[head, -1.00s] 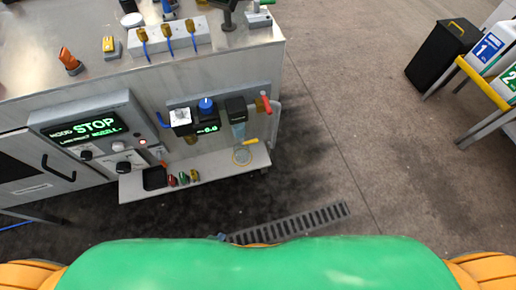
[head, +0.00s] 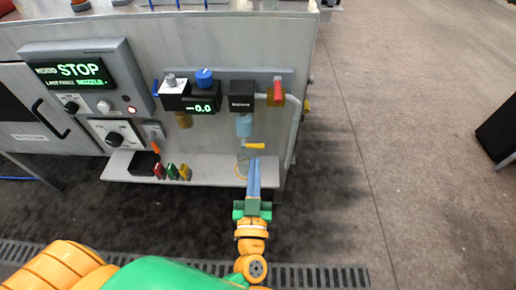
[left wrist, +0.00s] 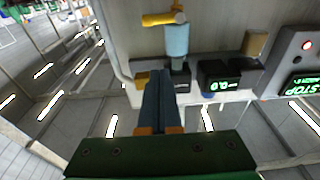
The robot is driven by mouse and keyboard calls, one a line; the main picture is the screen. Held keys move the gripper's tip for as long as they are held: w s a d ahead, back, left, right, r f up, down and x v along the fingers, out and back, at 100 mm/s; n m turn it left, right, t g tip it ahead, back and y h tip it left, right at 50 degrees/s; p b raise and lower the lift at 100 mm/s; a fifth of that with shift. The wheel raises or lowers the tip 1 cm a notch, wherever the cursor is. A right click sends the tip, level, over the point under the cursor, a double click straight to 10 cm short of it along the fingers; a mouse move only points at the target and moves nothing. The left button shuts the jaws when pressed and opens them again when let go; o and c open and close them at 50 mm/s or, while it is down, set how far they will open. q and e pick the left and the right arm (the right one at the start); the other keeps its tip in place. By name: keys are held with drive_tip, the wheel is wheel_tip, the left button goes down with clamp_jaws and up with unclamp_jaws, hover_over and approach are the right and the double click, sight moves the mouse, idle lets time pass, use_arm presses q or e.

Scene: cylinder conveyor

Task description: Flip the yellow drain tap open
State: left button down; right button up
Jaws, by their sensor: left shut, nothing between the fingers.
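The yellow drain tap (head: 254,145) is a small lever at the bottom of the light-blue filter bowl (head: 243,125), under a black unit on the machine's front. In the head view it points roughly level to the right. My left gripper (head: 254,162) is just below it, with its long blue fingers shut and empty. The left wrist view looks inverted: the tap (left wrist: 163,18) is at the top, above the bowl (left wrist: 176,40), and the shut fingers (left wrist: 158,74) point toward the bowl. I cannot tell whether they touch anything. My right gripper is not in view.
A clear cup (head: 243,165) stands on the shelf (head: 212,172) below the tap, partly behind my fingers. A red-handled valve (head: 277,92) and a pale hose (head: 294,130) are to the right. A blue knob (head: 204,78) is to the left. The floor at right is open.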

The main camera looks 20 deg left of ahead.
use_arm(q)
drive_tip(key=r, duration=0.1)
hover_over(256, 146)
drive_tip(key=s, duration=0.2)
drive_tip(key=f+b, duration=0.3)
drive_tip(key=shift+w+d+f, duration=0.1)
drive_tip(key=shift+w+d, duration=0.2)
drive_tip(key=shift+s+f, duration=0.1)
drive_tip(key=shift+f, duration=0.1)
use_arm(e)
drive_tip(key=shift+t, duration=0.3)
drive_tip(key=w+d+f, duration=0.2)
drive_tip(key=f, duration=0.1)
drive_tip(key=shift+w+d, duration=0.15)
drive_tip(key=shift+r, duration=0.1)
